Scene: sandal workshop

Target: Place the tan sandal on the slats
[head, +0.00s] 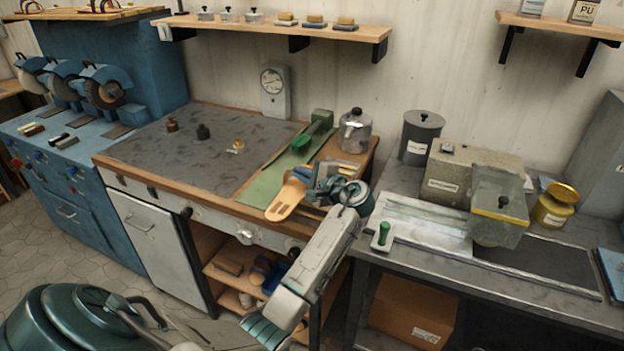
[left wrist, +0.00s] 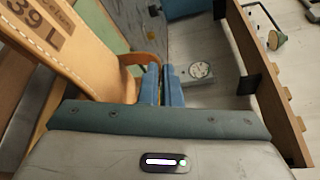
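The tan sandal (head: 284,201) is at the right end of the workbench, over the green strip and wooden edge. I cannot tell if it touches the bench. In the left wrist view the sandal (left wrist: 75,45) fills the upper left, marked "39 L", with a strap loop beside my fingers. My left gripper (head: 323,182) is at the sandal's right side. Its blue fingertips (left wrist: 162,85) are close together and look shut on the strap. Slatted-looking wooden racks (head: 85,14) stand on the blue cabinet, far left; I cannot tell if these are the slats. My right gripper is out of view.
A grey canister (head: 421,137) and a boxy machine (head: 465,170) are on the right table. The dark bench mat (head: 195,150) is mostly clear. A wall shelf (head: 275,30) hangs above.

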